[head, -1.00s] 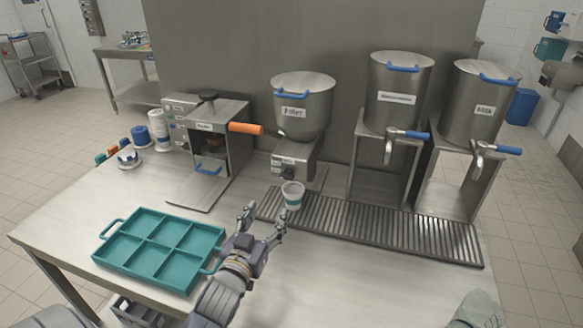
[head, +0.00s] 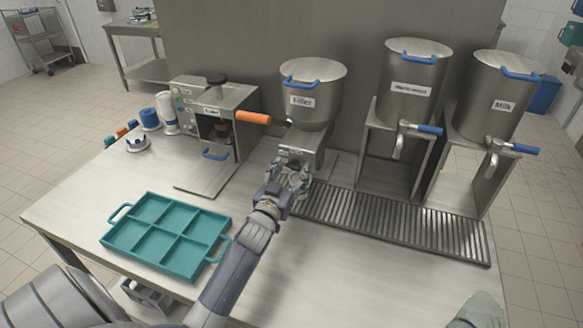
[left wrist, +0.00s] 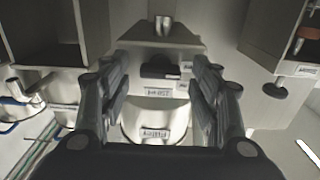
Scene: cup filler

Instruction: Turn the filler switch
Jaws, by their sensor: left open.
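The filler is a steel hopper (head: 312,85) labelled "Filler" above a steel box (head: 304,143). In the left wrist view the box front (left wrist: 160,47) shows upside down, with a dark switch (left wrist: 160,68) and small labels, and the hopper (left wrist: 153,120) lies below. My left gripper (head: 293,172) is open, right in front of the box. In the left wrist view its fingers (left wrist: 160,80) stand either side of the switch, and I see no contact. In the head view the gripper hides the switch and the spot where the cup stood.
A steel machine with an orange handle (head: 252,118) stands left of the filler. A drip grate (head: 400,222) runs right, before two steel dispensers (head: 410,75) (head: 498,95) with blue tap handles. A teal divided tray (head: 165,237) lies front left.

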